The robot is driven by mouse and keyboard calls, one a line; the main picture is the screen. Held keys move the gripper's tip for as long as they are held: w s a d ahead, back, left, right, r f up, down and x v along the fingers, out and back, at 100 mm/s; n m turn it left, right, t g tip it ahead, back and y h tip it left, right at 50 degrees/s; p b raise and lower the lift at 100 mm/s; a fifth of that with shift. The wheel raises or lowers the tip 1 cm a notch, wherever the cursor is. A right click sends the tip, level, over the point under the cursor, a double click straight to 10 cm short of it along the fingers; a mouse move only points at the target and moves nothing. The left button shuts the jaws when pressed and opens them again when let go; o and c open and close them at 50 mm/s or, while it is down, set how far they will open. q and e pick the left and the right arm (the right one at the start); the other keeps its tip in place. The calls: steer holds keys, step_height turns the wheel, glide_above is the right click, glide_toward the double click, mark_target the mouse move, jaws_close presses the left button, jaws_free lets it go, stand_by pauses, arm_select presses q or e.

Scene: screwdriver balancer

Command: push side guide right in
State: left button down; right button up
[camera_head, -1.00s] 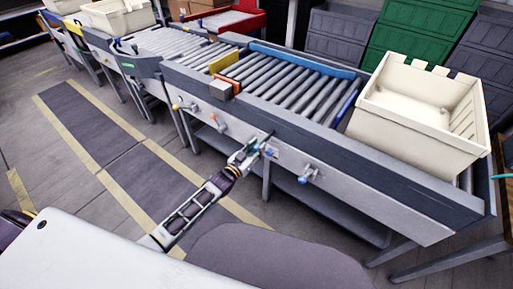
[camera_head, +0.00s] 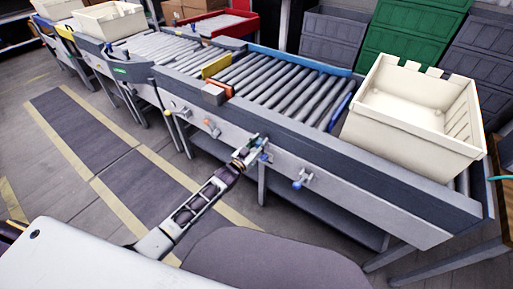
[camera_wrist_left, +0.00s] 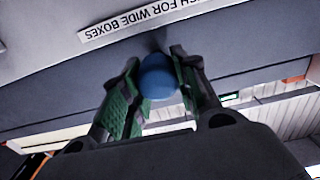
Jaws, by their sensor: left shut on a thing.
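My left gripper (camera_head: 258,150) reaches the front panel of the roller conveyor (camera_head: 350,185). In the left wrist view its two green-padded fingers (camera_wrist_left: 155,92) are shut on a round blue knob (camera_wrist_left: 158,77), one finger on each side. The fingers partly hide the knob's edges and its stem. A label above it reads "...H FOR WIDE BOXES", its start cut off. A second blue knob (camera_head: 300,182) is on the panel to the right, apart from the gripper. A blue bar (camera_head: 341,112) lies across the rollers beside the cream bin. I cannot tell which part is the right side guide. My right gripper is not in view.
The cream bin (camera_head: 415,110) stands on the conveyor's right end. A yellow block (camera_head: 215,66) stands on the rollers. Green and grey crates (camera_head: 415,35) are behind. Floor in front is clear.

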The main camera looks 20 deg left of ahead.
arm_select(q)
steer(key=shift+x, duration=1.1)
steer(key=shift+r+b, duration=0.15)
steer(key=shift+b, duration=0.15)
steer(key=c, duration=1.5)
jaws_free()
steer(key=o, duration=0.4)
steer(key=shift+w, duration=0.2)
steer(key=shift+s, duration=0.1)
steer(key=shift+s+f, duration=0.15)
steer(key=shift+f, duration=0.05)
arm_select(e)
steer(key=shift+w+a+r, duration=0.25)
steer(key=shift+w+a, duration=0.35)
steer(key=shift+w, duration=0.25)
arm_select(q)
steer(key=shift+v, duration=5.8)
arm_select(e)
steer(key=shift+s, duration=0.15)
